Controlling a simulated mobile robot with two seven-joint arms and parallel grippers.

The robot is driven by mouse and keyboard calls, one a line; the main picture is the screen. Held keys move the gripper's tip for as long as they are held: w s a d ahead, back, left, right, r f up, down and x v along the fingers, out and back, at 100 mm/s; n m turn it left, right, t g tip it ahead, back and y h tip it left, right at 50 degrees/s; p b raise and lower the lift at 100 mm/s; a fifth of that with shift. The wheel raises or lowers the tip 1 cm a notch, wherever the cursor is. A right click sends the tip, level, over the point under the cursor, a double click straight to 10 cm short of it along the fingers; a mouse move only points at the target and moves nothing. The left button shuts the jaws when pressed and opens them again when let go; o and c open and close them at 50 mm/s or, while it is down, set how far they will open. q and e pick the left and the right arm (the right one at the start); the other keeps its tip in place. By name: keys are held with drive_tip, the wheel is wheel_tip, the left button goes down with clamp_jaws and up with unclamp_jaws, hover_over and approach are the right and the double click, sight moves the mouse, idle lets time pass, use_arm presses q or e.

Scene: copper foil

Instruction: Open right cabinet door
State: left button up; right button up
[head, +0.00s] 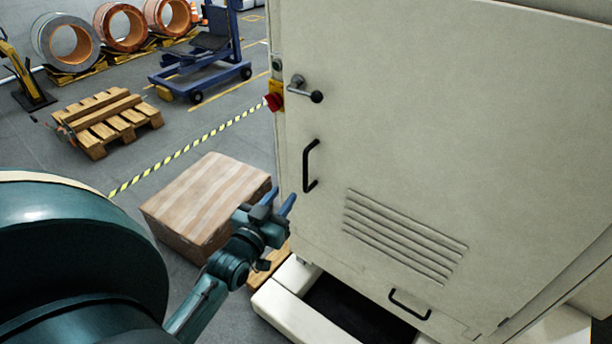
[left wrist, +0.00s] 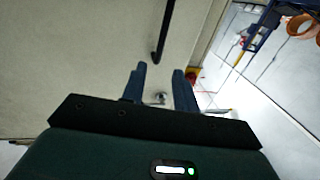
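The cabinet door (head: 440,130) is a large beige panel and looks closed. A black vertical bar handle (head: 307,168) is near its left edge, below a latch lever with a black knob (head: 316,97). My left gripper (head: 279,201) is left of and below the bar handle, apart from it, its blue fingers spread and empty. In the left wrist view, the fingers (left wrist: 160,69) are apart, the dark handle (left wrist: 166,28) lies past the tips, and a small round knob shows between the fingers. My right gripper is not in view.
A red and yellow switch (head: 273,95) juts from the cabinet's left edge. The door has vent slots (head: 405,238) and a low black handle (head: 410,304). A striped-top box (head: 205,200) stands left of the cabinet, behind my gripper. A wooden pallet (head: 108,122) lies farther back.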

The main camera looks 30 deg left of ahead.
sight(304, 165)
use_arm(q)
drive_tip(key=w, duration=0.4)
drive_tip(key=w+a, duration=0.1)
drive_tip(key=w, duration=0.8)
drive_tip(key=shift+w+a+r, duration=0.1)
drive_tip(key=shift+w+a, duration=0.05)
drive_tip(key=shift+a, duration=0.25)
drive_tip(key=shift+c, duration=0.4)
clamp_jaws()
